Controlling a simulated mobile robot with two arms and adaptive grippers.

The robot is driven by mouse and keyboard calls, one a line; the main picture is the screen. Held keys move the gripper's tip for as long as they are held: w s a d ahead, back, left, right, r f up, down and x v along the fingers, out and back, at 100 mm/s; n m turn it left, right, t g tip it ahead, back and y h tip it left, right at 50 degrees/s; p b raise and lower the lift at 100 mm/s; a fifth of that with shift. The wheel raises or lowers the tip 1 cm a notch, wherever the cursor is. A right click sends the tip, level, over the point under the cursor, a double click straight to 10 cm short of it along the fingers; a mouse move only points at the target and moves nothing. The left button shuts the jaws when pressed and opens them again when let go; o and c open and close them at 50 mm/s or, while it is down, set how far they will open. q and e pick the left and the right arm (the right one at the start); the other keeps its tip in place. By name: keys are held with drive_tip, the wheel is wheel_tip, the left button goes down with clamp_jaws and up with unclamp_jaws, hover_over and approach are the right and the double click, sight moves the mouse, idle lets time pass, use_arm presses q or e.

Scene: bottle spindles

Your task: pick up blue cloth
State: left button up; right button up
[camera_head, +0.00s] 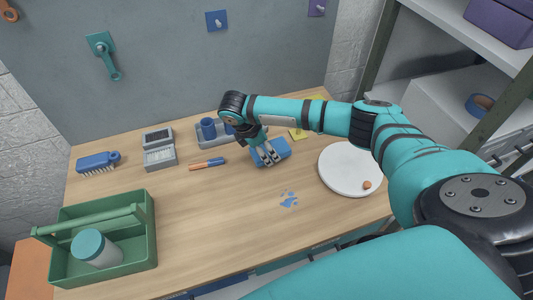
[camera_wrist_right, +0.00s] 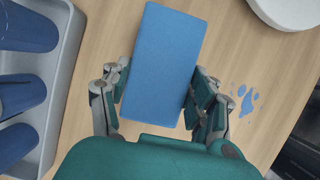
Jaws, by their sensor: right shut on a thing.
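The blue cloth (camera_head: 274,152) is a flat folded rectangle on the wooden table, beyond the blue spill mark. It also shows in the right wrist view (camera_wrist_right: 164,62), lying between the fingers. My right gripper (camera_head: 268,155) is over the cloth and shut on it, with a finger on each long side in the right wrist view (camera_wrist_right: 155,95). I cannot tell whether the cloth is lifted off the table. My left gripper is not in view.
A grey holder (camera_wrist_right: 53,100) with blue cylinders stands close beside the gripper. A white round plate (camera_head: 345,165) is to the right, a blue spill (camera_head: 289,200) in front. A green caddy (camera_head: 140,215) with a jar, a brush (camera_head: 98,161) and a marker (camera_head: 207,164) are left.

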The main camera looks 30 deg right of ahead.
drive_tip(key=shift+r, duration=0.65)
drive_tip(key=s+a, duration=0.2)
drive_tip(key=a, duration=0.1)
drive_tip(key=s+a+b, duration=0.1)
drive_tip(key=s+a, duration=0.1)
drive_tip(key=a, duration=0.1)
drive_tip(key=s+a+b, duration=0.1)
drive_tip(key=a, duration=0.2)
drive_tip(key=shift+s+r, duration=0.3)
drive_tip(key=shift+s, duration=0.1)
drive_tip(key=s+a, duration=0.1)
drive_tip(key=s+a+r, duration=0.1)
drive_tip(key=a, duration=0.1)
drive_tip(key=shift+s+a, duration=0.1)
drive_tip(key=shift+a, duration=0.2)
drive_tip(key=shift+s+a+f, duration=0.1)
drive_tip(key=shift+s+a, duration=0.3)
drive_tip(key=shift+a, duration=0.05)
